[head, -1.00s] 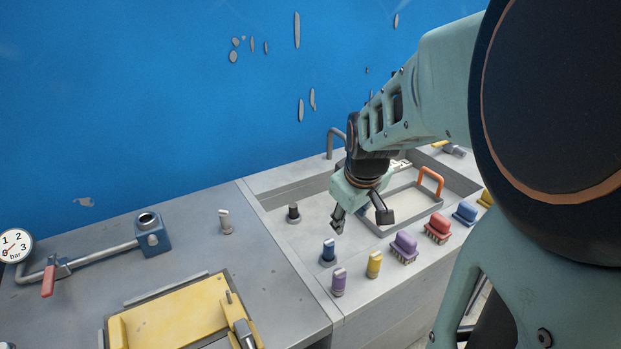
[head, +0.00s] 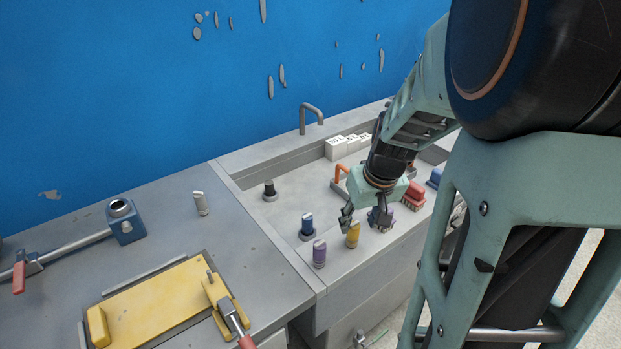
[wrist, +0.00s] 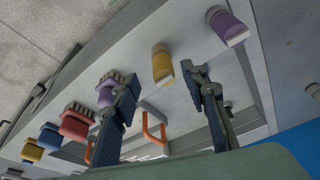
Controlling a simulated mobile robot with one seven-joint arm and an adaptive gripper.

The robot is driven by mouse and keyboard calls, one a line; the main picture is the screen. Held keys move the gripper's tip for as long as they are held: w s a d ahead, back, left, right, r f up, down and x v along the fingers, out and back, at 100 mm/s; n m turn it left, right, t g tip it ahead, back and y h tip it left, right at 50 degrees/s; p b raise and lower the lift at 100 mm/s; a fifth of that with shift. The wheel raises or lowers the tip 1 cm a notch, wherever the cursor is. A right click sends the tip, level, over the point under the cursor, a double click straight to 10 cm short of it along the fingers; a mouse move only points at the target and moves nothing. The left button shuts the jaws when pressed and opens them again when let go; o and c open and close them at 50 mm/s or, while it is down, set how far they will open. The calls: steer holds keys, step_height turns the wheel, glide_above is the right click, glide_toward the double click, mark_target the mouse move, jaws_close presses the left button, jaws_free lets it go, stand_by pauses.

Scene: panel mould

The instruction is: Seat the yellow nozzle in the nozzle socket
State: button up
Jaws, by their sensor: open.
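The yellow nozzle (head: 353,235) stands upright on the front ledge of the sink unit, between a purple nozzle and a purple brush. In the wrist view the yellow nozzle (wrist: 163,66) lies just beyond the gap between the fingertips. My gripper (head: 363,214) is open and empty, close above and slightly behind the yellow nozzle. Its two spread fingers also show in the wrist view (wrist: 160,84). A blue block with a round open top (head: 121,211), on the pipe at the left, looks like the nozzle socket. It holds nothing that I can see.
The purple nozzle (head: 319,253) and a blue nozzle (head: 307,228) stand close to the left. A purple brush and a red brush (head: 414,194) stand to the right. A grey nozzle (head: 200,203), a yellow plate (head: 160,302) and a red-handled clamp are on the left bench.

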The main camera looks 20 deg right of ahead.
mark_target(355, 227)
steer(key=shift+a+x, duration=0.1)
steer(key=shift+x, duration=1.25)
steer(key=shift+a+x, duration=0.15)
steer(key=shift+x, duration=1.15)
steer(key=shift+w, duration=0.2)
steer(key=shift+r, duration=0.1)
jaws_close()
